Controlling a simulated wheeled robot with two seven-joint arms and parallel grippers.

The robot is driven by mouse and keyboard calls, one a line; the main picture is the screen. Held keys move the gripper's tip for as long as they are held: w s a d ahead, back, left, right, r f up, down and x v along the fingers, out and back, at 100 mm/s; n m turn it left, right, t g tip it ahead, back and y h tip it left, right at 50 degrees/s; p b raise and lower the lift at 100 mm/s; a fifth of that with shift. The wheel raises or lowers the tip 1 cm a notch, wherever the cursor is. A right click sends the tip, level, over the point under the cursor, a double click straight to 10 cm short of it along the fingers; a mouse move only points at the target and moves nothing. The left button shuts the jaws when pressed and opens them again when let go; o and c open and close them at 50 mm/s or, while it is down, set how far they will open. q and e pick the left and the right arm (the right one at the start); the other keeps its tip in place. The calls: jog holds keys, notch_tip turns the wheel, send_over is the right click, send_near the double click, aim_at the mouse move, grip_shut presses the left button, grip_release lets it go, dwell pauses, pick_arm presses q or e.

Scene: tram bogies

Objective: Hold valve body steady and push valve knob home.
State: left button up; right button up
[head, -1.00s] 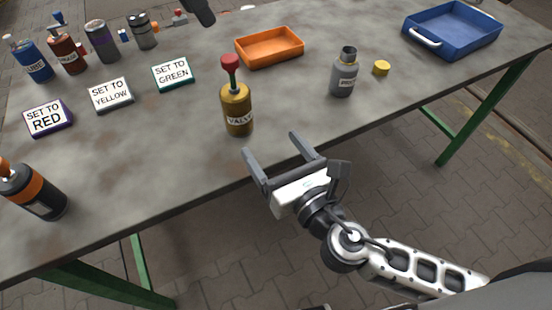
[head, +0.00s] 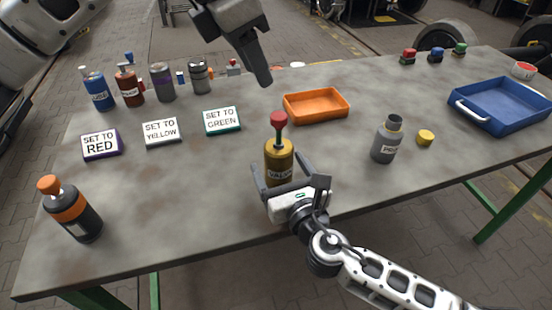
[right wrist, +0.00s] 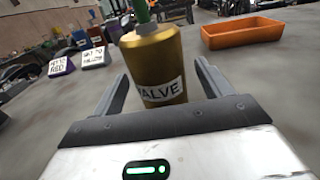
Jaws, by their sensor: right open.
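The valve body (head: 279,172) is a gold cylinder labelled VALVE, standing upright near the table's front edge. Its red knob (head: 279,119) stands raised above it on a thin green stem (right wrist: 142,12), which shows in the right wrist view. My right gripper (head: 281,161) is open at the valve, with one finger on each side. In the right wrist view the gold body (right wrist: 155,58) is between the fingers, with gaps visible on both sides. My left gripper (head: 264,80) points down above and behind the red knob, clear of it. It is seen edge-on, so its opening is hidden.
An orange tray (head: 318,120) lies behind the valve. A grey bottle (head: 385,145) and yellow cap (head: 426,138) stand to its right, with a blue tray (head: 490,122) beyond. Sign blocks (head: 163,146) and a black-orange canister (head: 72,225) are left.

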aim_at(278, 116)
jog(key=shift+x, duration=1.4)
jog(key=shift+c, duration=0.3)
jog(key=c, duration=1)
pick_arm(q)
jog(key=o, duration=0.4)
jog(key=shift+c, duration=0.2)
pick_arm(e)
jog(key=shift+c, duration=0.3)
pick_arm(q)
jog(key=d+f+n, duration=0.1)
jog(key=f+n, duration=0.1)
jog(key=f, duration=0.1)
jog(key=w+d+f+n+y, duration=0.1)
jog(key=f+n, duration=0.2)
jog(key=d+f+n+t+y, duration=0.1)
jog(key=f+n, duration=0.1)
jog(key=f, duration=0.1)
jog(key=shift+w+d+f, duration=0.15)
jog(key=shift+d, duration=0.05)
jog(key=c, duration=1)
